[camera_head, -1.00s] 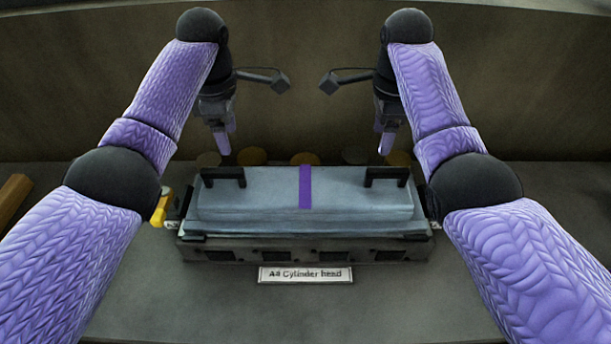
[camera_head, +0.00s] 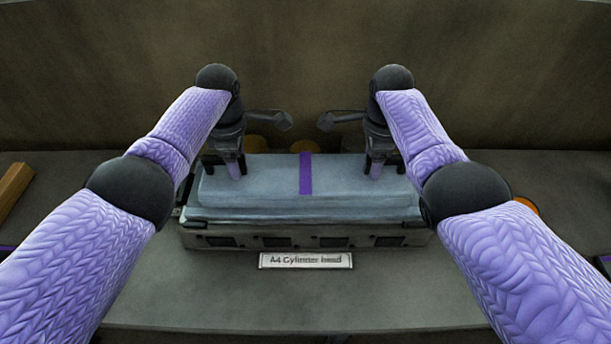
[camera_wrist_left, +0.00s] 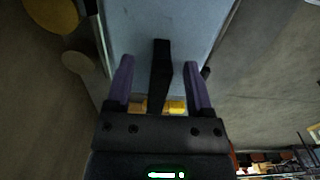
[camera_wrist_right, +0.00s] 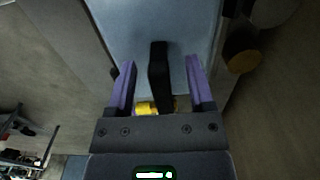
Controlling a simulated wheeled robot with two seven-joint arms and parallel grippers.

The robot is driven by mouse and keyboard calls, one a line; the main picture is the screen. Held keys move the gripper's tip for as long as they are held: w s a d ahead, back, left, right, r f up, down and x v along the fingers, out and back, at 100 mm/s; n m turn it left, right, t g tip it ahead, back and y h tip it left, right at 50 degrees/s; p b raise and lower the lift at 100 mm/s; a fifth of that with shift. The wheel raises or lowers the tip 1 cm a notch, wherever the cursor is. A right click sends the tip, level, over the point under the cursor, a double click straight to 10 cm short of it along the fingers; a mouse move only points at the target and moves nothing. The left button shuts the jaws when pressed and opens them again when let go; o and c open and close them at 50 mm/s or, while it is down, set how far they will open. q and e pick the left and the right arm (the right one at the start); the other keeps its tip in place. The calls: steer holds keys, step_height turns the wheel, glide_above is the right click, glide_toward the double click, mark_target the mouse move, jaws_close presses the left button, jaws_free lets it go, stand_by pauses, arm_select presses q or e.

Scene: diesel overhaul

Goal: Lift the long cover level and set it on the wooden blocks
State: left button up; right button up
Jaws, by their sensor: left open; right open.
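The long cover (camera_head: 270,190) is a blue-grey slab with a purple stripe across its middle. It sits level on the dark cylinder head block (camera_head: 300,238) at the centre of the table. My left gripper (camera_head: 236,170) is at the cover's left handle; in the left wrist view the black handle (camera_wrist_left: 160,75) stands between its two open purple fingers. My right gripper (camera_head: 374,170) is at the right handle; in the right wrist view that handle (camera_wrist_right: 158,75) stands between its open fingers, closer to the left one. In the head view the grippers mostly hide both handles.
A label plate (camera_head: 306,261) reading "A4 Cylinder head" lies in front of the block. A wooden block (camera_head: 14,187) lies at the far left. The front of the table is clear.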

arm_select(q)
jaws_close()
arm_select(e)
jaws_close()
arm_select(q)
steer(key=shift+r, duration=0.1)
arm_select(e)
steer(key=shift+w+r, duration=0.1)
stand_by(1.0)
